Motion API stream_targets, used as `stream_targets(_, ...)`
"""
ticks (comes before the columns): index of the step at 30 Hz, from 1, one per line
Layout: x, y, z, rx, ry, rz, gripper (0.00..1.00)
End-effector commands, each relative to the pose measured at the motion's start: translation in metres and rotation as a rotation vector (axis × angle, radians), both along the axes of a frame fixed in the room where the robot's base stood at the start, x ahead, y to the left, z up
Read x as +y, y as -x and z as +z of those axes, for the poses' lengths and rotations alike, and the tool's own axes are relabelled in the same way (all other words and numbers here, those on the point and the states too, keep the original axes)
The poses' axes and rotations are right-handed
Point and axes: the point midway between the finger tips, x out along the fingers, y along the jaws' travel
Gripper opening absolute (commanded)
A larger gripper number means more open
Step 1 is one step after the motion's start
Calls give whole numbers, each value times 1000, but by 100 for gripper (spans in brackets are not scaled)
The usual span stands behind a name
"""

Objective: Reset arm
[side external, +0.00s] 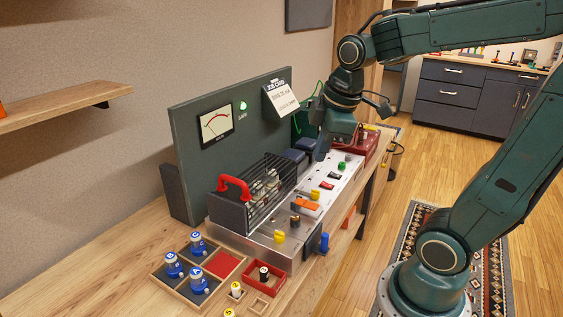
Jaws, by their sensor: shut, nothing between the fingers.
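My green arm reaches in from the right, and my gripper (320,154) points down over the far part of the amplifier chassis (262,240). My gripper is shut and holds nothing. Its tips are close to the dark blue transformer boxes (293,158) and the control strip. I cannot tell whether they touch anything. The control strip carries a green knob (343,166), an orange switch (307,205) and yellow knobs (280,237). A wire cage with a red handle (235,186) covers tubes on the chassis.
A green panel with a meter (215,126) and a lit green lamp stands behind the chassis. A tray (155,276) with blue-based tubes and a red box (265,276) sit at the near end. A red unit (373,146) stands beyond my gripper. A wooden shelf (60,108) juts out left.

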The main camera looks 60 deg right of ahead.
Motion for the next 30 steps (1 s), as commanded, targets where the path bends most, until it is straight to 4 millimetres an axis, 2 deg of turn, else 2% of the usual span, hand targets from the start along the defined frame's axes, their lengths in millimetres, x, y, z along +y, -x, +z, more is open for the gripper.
stream_targets(9,39,43,11,-132,-134,-302,0)
stream_targets(16,56,70,11,-199,-248,-492,0)
stream_targets(21,61,80,9,-220,-298,-566,0)
stream_targets(30,62,81,9,-222,-309,-584,0)
